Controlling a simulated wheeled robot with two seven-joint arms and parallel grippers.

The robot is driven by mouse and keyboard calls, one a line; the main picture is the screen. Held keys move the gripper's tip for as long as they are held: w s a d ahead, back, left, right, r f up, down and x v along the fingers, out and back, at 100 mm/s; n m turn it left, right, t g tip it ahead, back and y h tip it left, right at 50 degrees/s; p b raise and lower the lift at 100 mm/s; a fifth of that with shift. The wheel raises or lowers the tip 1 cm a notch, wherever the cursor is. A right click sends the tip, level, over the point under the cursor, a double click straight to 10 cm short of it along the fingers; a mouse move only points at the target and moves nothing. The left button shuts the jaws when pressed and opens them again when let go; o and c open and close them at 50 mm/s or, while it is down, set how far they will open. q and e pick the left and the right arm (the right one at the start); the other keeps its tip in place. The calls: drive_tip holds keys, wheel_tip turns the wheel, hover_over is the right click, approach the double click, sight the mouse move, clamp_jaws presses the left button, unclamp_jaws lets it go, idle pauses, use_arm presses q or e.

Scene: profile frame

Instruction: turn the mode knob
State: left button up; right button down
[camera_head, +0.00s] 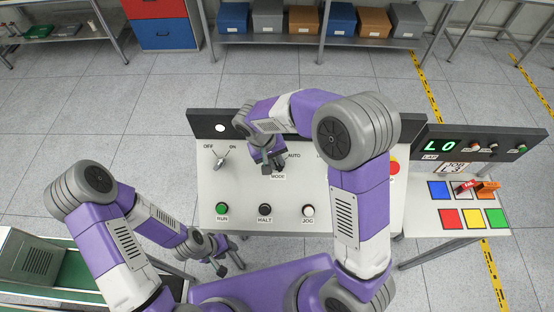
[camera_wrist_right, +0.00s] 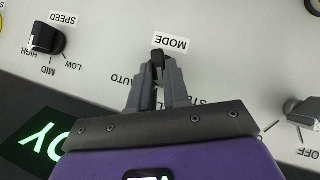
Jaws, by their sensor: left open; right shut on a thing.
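The mode knob (camera_wrist_right: 158,60) shows in the right wrist view as a small dark part between my fingertips, just below the MODE label (camera_wrist_right: 171,43). My right gripper (camera_wrist_right: 157,75) is shut on it. The fingers cover most of the knob and part of the lettering around it. In the head view my right gripper (camera_head: 272,165) is over the control panel (camera_head: 240,190), just above the MODE label, and hides the knob. My left gripper (camera_head: 231,266) is open and empty, low in front of the panel's lower edge.
An OFF/ON switch (camera_head: 219,162) is left of my right gripper. RUN (camera_head: 222,209), HALT (camera_head: 265,210) and JOG (camera_head: 308,210) buttons line the panel's lower part. A red button (camera_head: 393,167) is at right, partly behind my arm. The speed knob (camera_wrist_right: 46,38) shows in the wrist view.

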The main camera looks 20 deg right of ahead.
drive_tip(key=n+h+b, duration=0.1)
drive_tip(key=n, duration=0.1)
drive_tip(key=a+n+t+h, duration=0.1)
drive_tip(key=n+h, duration=0.1)
drive_tip(key=shift+s+f+n+h+b, duration=0.1)
drive_tip(key=shift+f+n+h+b, duration=0.05)
drive_tip(key=shift+n+h+b, duration=0.2)
idle(0.6)
drive_tip(key=c, duration=1.1)
unclamp_jaws()
drive_tip(key=v, duration=0.7)
drive_tip(key=shift+a+r, duration=0.15)
drive_tip(key=shift+r, duration=0.05)
drive_tip(key=shift+s, duration=0.15)
